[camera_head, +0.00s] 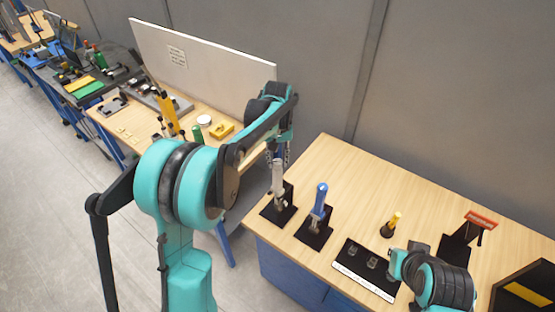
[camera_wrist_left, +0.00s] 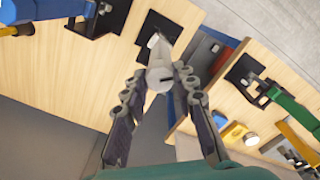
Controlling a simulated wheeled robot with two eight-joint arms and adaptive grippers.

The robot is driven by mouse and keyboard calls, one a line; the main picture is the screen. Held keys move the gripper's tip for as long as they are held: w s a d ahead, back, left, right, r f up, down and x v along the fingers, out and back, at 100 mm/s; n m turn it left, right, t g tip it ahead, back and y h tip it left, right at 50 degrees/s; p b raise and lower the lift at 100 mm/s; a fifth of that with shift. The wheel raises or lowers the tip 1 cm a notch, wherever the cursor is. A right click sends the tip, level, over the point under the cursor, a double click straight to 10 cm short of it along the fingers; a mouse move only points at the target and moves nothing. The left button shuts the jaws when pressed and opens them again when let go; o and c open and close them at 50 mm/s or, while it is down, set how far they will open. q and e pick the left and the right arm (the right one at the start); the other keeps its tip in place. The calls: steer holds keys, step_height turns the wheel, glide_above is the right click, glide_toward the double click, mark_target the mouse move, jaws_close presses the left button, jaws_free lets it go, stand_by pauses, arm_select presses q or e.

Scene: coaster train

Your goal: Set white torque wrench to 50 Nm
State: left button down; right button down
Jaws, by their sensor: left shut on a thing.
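The white torque wrench (camera_head: 278,178) stands upright in a black holder (camera_head: 270,212) at the left end of the near table. My left gripper (camera_head: 279,152) reaches down onto its top and is shut on it. In the left wrist view the wrench's round pale end (camera_wrist_left: 160,78) lies between the two fingers of the left gripper (camera_wrist_left: 161,84). The scale on the wrench is too small to read. My right arm is at the lower right of the head view; its fingers are not clear.
A blue-handled tool (camera_head: 320,200) stands in its own black holder just right of the wrench. A yellow-handled tool (camera_head: 392,224), a black tray (camera_head: 352,258) and a red-topped stand (camera_head: 481,220) are farther right. Another workbench (camera_head: 185,117) with tools stands behind left.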

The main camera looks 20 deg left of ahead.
mark_target(277, 162)
stand_by(0.9)
arm_select(q)
steer(key=c, duration=1.2)
jaws_free()
step_height(277, 162, up, 12)
steer(key=shift+r, duration=0.1)
